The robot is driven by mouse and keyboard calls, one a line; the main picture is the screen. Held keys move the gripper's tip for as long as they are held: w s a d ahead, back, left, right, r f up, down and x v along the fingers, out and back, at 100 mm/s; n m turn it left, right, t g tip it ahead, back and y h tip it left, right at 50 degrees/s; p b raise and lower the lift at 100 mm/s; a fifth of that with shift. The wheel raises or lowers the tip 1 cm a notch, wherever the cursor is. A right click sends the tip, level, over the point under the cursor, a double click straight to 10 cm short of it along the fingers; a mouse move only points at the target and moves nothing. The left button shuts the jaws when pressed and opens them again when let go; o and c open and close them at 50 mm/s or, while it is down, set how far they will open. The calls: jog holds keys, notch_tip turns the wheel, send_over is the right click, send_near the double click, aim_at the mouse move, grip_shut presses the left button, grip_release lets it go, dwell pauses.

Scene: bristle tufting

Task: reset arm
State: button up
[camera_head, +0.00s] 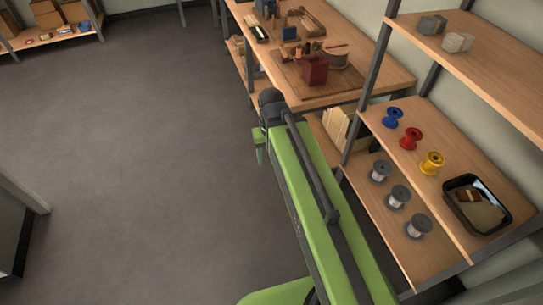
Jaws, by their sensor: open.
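My green arm reaches up from the lower middle of the head view, beside the shelf unit. My gripper (260,147) is at the arm's far end, below the dark wrist joint, over the grey floor just left of the workbench. Little of the gripper shows, a small green finger-like part. I see nothing held in it, and it appears apart from the bench and the shelf.
The workbench (372,82) at the top carries a red block (315,70) and several tools. The shelf unit (440,187) on the right holds coloured spools, grey spools and a black tray (450,198). Open floor (130,150) lies to the left.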

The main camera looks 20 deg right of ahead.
jog(key=shift+s+a+r+p, duration=0.1)
jog(key=shift+r+p, duration=0.55)
jog(key=shift+s+a+r+p, duration=0.1)
jog(key=shift+r+p, duration=0.5)
jog(key=shift+r, duration=0.05)
